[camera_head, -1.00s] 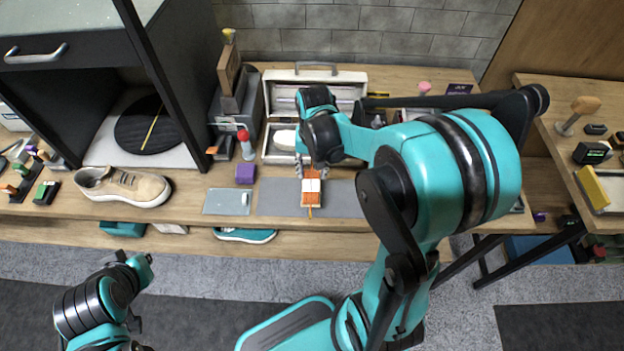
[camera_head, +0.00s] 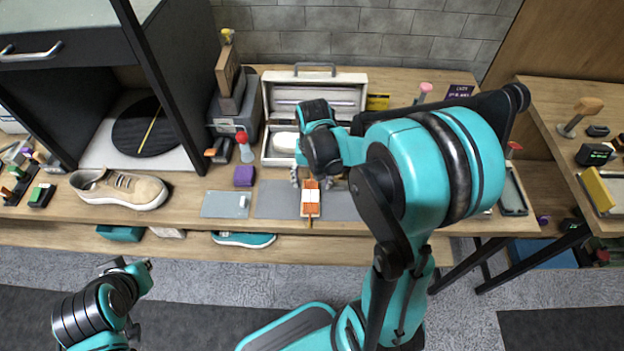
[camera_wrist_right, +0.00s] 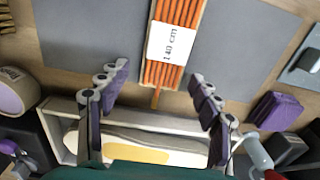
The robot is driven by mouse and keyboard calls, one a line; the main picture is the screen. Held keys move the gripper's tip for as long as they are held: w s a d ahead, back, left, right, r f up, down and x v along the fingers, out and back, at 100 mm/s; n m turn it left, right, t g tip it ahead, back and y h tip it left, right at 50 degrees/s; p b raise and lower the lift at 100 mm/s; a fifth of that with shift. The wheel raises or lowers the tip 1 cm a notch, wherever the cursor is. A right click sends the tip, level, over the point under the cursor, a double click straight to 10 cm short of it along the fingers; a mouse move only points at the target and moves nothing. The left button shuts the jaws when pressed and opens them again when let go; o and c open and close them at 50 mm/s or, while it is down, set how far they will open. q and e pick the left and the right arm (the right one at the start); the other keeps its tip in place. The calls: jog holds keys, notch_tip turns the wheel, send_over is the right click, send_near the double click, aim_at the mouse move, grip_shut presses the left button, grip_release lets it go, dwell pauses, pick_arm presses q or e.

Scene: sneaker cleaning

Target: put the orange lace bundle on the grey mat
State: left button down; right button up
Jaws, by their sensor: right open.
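The orange lace bundle (camera_head: 311,210) with its white band lies on the grey mat (camera_head: 272,200), lengthwise from back to front. Its front tail reaches the mat's front edge. In the right wrist view the bundle (camera_wrist_right: 181,14) shows a "140 cm" label and the mat (camera_wrist_right: 90,40) on both sides. My right gripper (camera_head: 311,181) is over the bundle's back end. Its fingers (camera_wrist_right: 158,82) are open, one on each side, apart from the bundle. My left gripper (camera_head: 135,323) is low at the left, away from the table; its fingers are too hidden to read.
An open white box (camera_head: 282,158) stands behind the mat. A light grey plate (camera_head: 222,204) and a purple block (camera_head: 244,176) are left of the mat. A beige sneaker (camera_head: 120,190) lies farther left. A dark tray (camera_head: 513,193) is at the right.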

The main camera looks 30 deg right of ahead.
notch_tip(320, 180, up, 12)
jog(key=p, duration=0.5)
jog(key=s+a+r+n+t, duration=0.4)
jog(key=s+a+n+t, duration=0.2)
jog(key=s+a+t, duration=0.1)
jog(key=shift+s+a, duration=0.6)
jog(key=shift+a, duration=0.2)
dwell(0.5)
